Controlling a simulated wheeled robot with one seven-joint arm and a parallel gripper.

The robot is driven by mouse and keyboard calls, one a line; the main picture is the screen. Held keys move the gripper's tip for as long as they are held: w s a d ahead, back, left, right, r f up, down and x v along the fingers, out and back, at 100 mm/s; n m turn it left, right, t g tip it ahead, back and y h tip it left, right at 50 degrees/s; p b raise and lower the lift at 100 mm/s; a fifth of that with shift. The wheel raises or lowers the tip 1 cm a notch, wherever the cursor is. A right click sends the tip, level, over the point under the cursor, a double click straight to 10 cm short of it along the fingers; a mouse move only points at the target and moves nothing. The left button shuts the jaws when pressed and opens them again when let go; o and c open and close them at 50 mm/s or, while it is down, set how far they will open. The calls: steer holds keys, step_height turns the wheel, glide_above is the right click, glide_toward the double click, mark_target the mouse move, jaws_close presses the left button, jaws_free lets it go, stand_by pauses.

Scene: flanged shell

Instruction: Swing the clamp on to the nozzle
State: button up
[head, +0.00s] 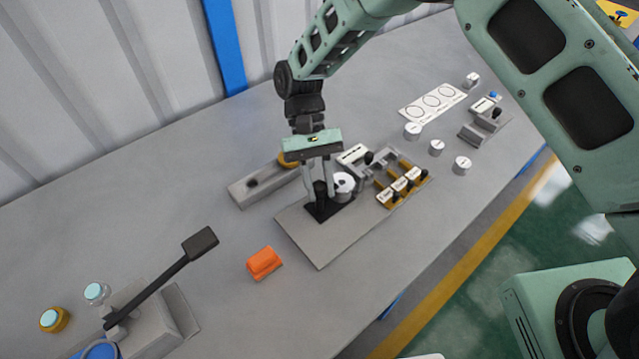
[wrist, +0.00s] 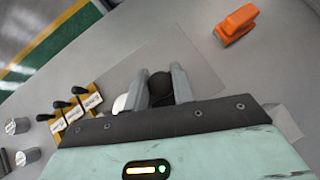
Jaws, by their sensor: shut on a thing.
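My gripper (head: 313,187) points down over a thin grey plate (head: 320,248) on the bench. Its fingers are shut on a black knob-topped handle (head: 321,200), which stands on a dark base on the plate. In the wrist view the round black knob (wrist: 160,86) sits between the two fingers (wrist: 160,83). Just right of the handle in the head view is a white round part with a dark centre (head: 344,183), perhaps the nozzle; it is partly hidden by a finger in the wrist view (wrist: 120,103). I cannot make out the clamp's arm clearly.
An orange block (head: 264,262) lies left of the plate. A grey bar (head: 262,184) lies behind. A long-levered box (head: 150,320) is at front left.

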stand_by(0.3)
steer(key=o, duration=1)
steer(key=b+v, duration=0.3)
steer(key=v, duration=1.4)
steer(key=shift+w+r, duration=0.15)
steer(key=shift+r, duration=0.05)
steer(key=shift+a, duration=0.15)
